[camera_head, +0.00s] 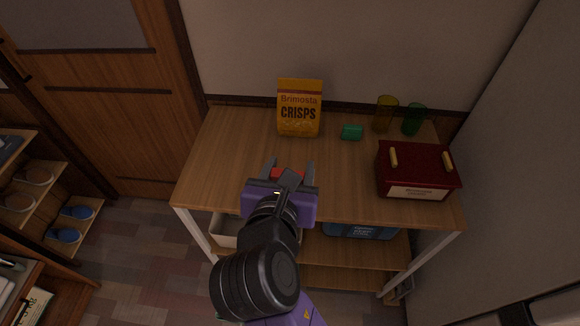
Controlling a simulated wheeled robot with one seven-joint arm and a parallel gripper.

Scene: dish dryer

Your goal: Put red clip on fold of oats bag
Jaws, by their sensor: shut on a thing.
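My gripper (289,168) is over the front part of the wooden table, shut on a small red thing, the red clip (287,173). The clip shows only in part between the fingers; its jaws are hidden. No bag marked oats shows. A yellow-orange bag labelled "Brimosta CRISPS" (300,108) stands upright at the back of the table, beyond my gripper and slightly to the right. The clip and bag are apart. I cannot make out a fold on the bag's top edge.
The wooden tabletop (222,165) is clear on the left. A small green object (351,132) lies right of the bag. A yellow cup (386,113) and a green cup (414,119) stand at the back right. A dark red box (417,169) sits in front of them. A wall is behind.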

